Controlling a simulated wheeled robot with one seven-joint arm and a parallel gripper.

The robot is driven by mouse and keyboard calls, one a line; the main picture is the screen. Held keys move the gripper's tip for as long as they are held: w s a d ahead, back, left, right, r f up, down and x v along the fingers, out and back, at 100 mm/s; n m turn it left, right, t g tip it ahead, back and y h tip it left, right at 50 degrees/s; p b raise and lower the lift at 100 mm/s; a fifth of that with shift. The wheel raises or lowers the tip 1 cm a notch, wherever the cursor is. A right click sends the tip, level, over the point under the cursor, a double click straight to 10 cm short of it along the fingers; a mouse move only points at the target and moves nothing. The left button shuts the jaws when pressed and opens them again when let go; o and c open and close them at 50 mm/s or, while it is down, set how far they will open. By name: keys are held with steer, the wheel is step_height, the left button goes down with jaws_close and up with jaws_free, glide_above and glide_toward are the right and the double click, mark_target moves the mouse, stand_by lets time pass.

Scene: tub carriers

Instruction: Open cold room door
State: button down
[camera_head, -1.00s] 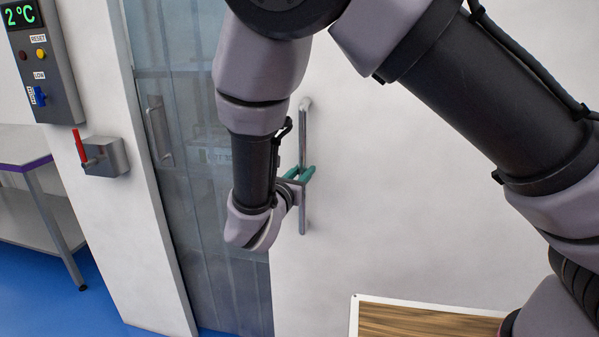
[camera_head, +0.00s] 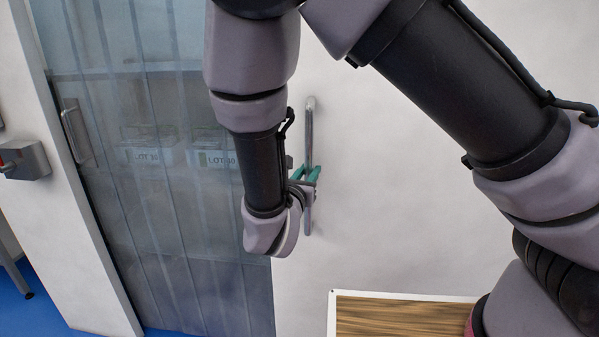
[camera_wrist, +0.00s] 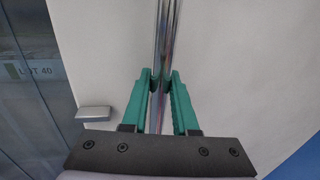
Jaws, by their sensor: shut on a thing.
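The cold room door is a white sliding panel (camera_head: 400,200) with a vertical metal bar handle (camera_head: 309,130) near its left edge. My gripper (camera_head: 306,174), with green fingers, is shut on this handle. In the wrist view the fingers (camera_wrist: 161,78) close around the handle bar (camera_wrist: 168,30) from both sides. Left of the panel the doorway is open, covered by a translucent strip curtain (camera_head: 160,220). A second metal handle (camera_head: 73,130) shows at the far left of the doorway.
Behind the curtain, shelves hold boxes, one labelled LOT 40 (camera_head: 215,158). A grey wall box (camera_head: 25,160) with a red lever is at the left. A wood-topped surface with a white rim (camera_head: 333,312) stands at the lower right. Blue floor shows lower left.

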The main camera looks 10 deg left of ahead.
steer(key=shift+d, duration=0.45)
steer(key=c, duration=0.7)
jaws_free()
steer(key=s, duration=0.3)
steer(key=s+a, duration=0.1)
steer(key=s, duration=0.3)
steer(key=s+a, duration=0.1)
steer(key=s, duration=0.2)
steer(key=shift+s, duration=0.3)
